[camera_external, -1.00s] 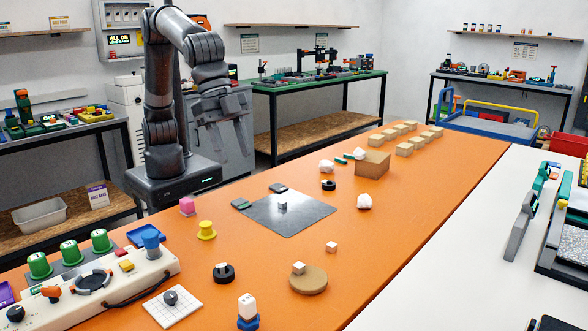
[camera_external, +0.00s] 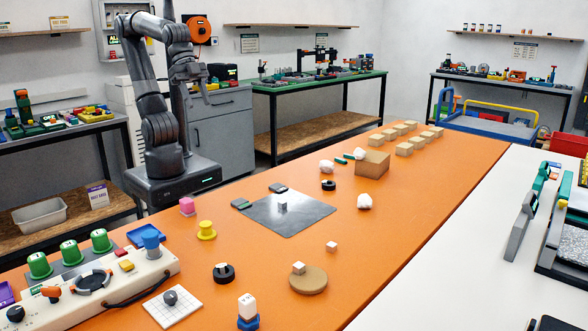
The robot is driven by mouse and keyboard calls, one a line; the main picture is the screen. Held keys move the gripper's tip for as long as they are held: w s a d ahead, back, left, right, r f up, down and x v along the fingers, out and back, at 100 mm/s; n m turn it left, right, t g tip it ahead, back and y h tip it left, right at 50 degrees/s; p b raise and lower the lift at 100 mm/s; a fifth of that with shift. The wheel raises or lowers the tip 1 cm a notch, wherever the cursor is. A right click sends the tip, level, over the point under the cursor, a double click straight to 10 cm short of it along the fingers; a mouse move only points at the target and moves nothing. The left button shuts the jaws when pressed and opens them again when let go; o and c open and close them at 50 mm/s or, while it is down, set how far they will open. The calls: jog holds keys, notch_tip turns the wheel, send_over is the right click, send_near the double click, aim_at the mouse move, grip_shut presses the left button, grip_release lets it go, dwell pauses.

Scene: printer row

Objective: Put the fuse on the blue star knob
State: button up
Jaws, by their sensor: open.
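My gripper (camera_external: 195,97) is raised at the back left, beyond the orange table's left edge. It is open and empty, with its fingers pointing down, far from the small objects. A blue base (camera_external: 248,322) at the front edge of the table has a white block (camera_external: 247,304) with dark marks on top; this may be the blue star knob, but its shape is partly hidden. I cannot tell which small object is the fuse.
The right middle is clear.

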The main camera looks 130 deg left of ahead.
jog(key=s+f, duration=0.3)
jog(key=s, duration=0.3)
jog(key=shift+a+f, duration=0.25)
jog(key=shift+a, duration=0.2)
dwell(0.7)
